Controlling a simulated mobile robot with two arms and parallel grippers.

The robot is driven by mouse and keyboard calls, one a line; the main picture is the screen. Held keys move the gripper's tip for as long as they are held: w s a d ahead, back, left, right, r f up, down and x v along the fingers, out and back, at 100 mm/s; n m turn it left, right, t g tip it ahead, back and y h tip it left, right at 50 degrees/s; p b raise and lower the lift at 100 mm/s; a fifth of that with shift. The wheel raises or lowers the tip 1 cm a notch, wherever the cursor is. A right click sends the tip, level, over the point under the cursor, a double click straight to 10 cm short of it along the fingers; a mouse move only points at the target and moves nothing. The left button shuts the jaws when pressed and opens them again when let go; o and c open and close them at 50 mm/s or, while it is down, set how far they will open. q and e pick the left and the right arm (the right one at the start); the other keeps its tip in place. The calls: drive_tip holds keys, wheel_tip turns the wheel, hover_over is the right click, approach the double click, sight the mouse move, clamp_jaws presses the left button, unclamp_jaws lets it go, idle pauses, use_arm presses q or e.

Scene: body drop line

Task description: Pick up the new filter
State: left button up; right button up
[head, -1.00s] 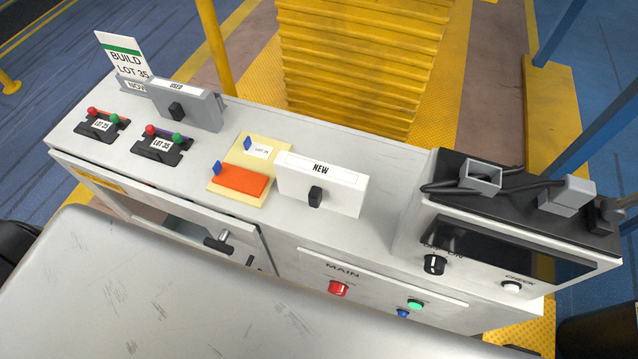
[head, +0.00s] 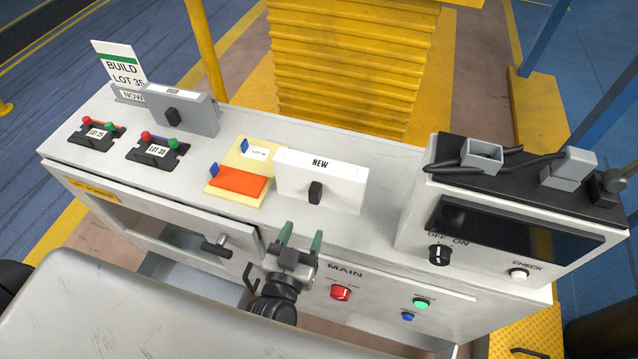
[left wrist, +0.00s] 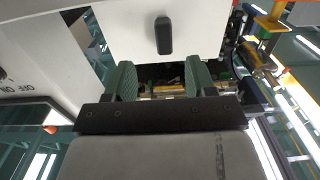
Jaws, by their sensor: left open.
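The new filter (head: 290,181) is a white upright block labelled NEW on its top, with a black knob (head: 316,191) on its front face. It stands on the grey bench top. My left gripper (head: 300,238) is open and empty, in front of and below the filter, near the bench's front edge. Its green fingertips point towards the filter and are apart from it. In the left wrist view, the filter's white face (left wrist: 128,30) and black knob (left wrist: 164,36) show ahead, between and beyond the open fingers (left wrist: 161,78). My right gripper is not in view.
A grey used filter (head: 197,113) stands at the left. An orange block (head: 237,182) on a cream tray is just left of the new filter. A test box (head: 520,225) with cables stands at the right. The MAIN panel (head: 375,292) is below the bench top.

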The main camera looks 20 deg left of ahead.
sight(313, 201)
use_arm(q)
drive_tip(key=w, duration=0.4)
drive_tip(key=shift+w+a+f+p, duration=0.1)
drive_tip(key=shift+w+p, duration=0.6)
drive_tip(key=shift+w, duration=1.95)
drive_tip(key=shift+s, duration=0.1)
drive_tip(key=shift+c, duration=0.4)
clamp_jaws()
